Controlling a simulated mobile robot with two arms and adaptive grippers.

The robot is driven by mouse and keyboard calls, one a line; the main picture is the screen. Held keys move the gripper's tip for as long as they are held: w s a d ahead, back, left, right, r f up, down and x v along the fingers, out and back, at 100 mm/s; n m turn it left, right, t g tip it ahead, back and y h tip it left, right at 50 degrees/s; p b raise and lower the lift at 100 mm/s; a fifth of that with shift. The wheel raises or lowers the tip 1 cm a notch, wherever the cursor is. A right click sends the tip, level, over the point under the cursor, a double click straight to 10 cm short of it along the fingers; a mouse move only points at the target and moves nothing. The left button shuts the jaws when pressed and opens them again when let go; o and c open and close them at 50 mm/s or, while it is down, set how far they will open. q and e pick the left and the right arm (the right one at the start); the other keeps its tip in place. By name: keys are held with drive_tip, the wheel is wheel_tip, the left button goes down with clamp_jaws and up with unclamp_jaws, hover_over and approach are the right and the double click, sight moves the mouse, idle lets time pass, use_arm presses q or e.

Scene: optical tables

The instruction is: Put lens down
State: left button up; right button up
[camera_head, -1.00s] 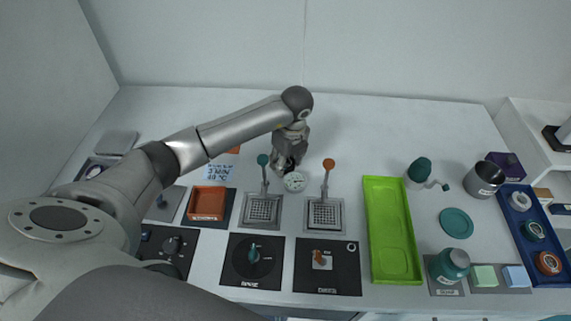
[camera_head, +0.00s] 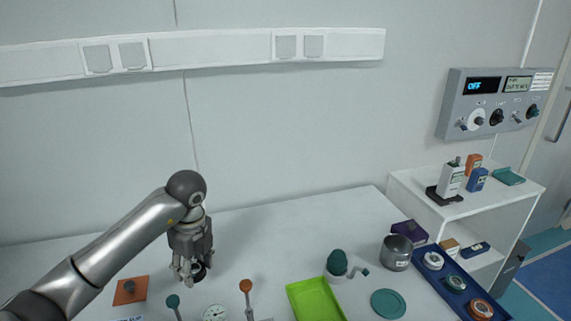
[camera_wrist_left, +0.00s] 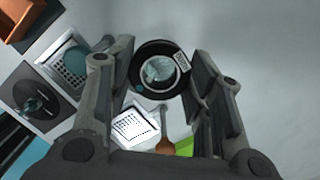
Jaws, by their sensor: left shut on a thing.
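The lens (camera_wrist_left: 158,72) is a black ring with a clear centre and a small label at its edge. In the left wrist view it shows between the fingers of my left gripper (camera_wrist_left: 155,85). In the head view my left gripper (camera_head: 190,272) points down low over the white table, shut on the lens (camera_head: 200,271), of which only a dark part shows. I cannot tell whether the lens touches the table. My right gripper is not in view.
A round white dial (camera_head: 215,313) and an orange-knobbed lever (camera_head: 246,287) stand in front of the gripper. A green tray (camera_head: 315,300), a cactus pot (camera_head: 337,264) and a metal cup (camera_head: 397,252) are to the right. The table behind the gripper is clear.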

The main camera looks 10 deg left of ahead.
sight(199, 274)
use_arm(q)
wheel_tip(199, 274, up, 8)
drive_tip(key=p, duration=0.4)
drive_tip(key=shift+f, duration=0.15)
drive_tip(key=shift+s+d+f+m+b, duration=0.25)
drive_tip(key=shift+f+m+b, duration=0.25)
drive_tip(key=shift+m, duration=0.3)
drive_tip(key=m, duration=0.3)
drive_tip(key=d+m, duration=0.1)
drive_tip(key=m, duration=0.1)
drive_tip(key=shift+s+d+f+t+h, duration=0.1)
drive_tip(key=shift+s+f+t+h, duration=0.2)
drive_tip(key=shift+s+t, duration=0.1)
drive_tip(key=s+d+f+n+g+b, duration=0.1)
drive_tip(key=s+d+n, duration=0.1)
drive_tip(key=s+n, duration=0.3)
drive_tip(key=s+d+f+n+g+b, duration=0.1)
drive_tip(key=s+n, duration=0.4)
drive_tip(key=n, duration=0.9)
drive_tip(key=s+d+f+n+g+h+b, duration=0.1)
drive_tip(key=s+d+f+n, duration=0.1)
drive_tip(key=s+d+n, duration=0.3)
drive_tip(key=n, duration=0.4)
drive_tip(key=shift+s+d+f, duration=0.15)
drive_tip(key=shift+f, duration=0.25)
